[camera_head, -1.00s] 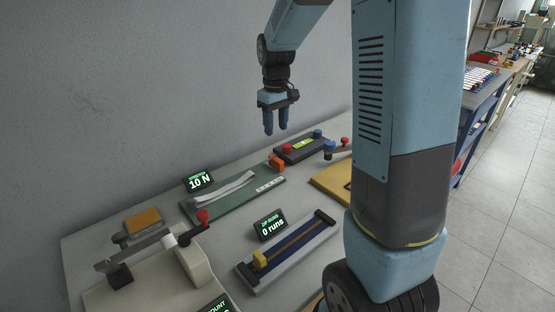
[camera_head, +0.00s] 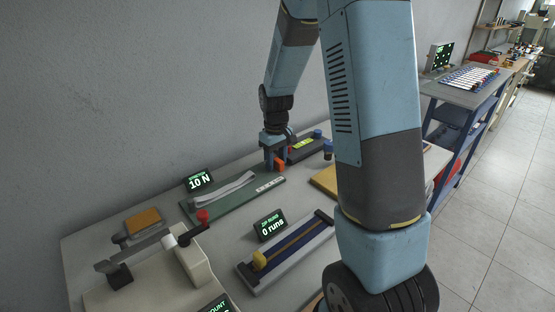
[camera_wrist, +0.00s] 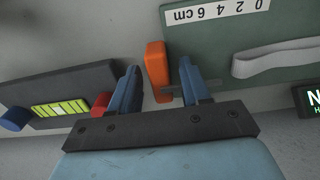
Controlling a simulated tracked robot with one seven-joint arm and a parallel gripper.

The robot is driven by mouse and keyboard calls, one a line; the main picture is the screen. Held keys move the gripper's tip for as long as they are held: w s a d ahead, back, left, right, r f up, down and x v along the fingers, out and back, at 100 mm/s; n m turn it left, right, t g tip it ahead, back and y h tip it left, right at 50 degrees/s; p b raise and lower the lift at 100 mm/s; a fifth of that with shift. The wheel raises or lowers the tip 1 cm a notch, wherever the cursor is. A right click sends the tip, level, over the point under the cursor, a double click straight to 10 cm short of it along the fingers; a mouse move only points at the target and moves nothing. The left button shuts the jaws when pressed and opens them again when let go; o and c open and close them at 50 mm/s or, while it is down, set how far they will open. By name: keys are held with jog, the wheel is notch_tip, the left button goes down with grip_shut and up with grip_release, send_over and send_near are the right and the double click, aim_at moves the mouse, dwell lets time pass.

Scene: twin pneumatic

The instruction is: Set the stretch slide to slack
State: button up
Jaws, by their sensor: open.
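A dark box with a green-lit panel (camera_wrist: 60,108), a red button (camera_wrist: 101,104) and a blue knob (camera_wrist: 14,119) stands close by. A zip slide (camera_head: 290,250) reading 0 runs and a lever device (camera_head: 170,262) with a red knob are nearer.

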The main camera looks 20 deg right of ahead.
grip_shut()
dwell(0.4)
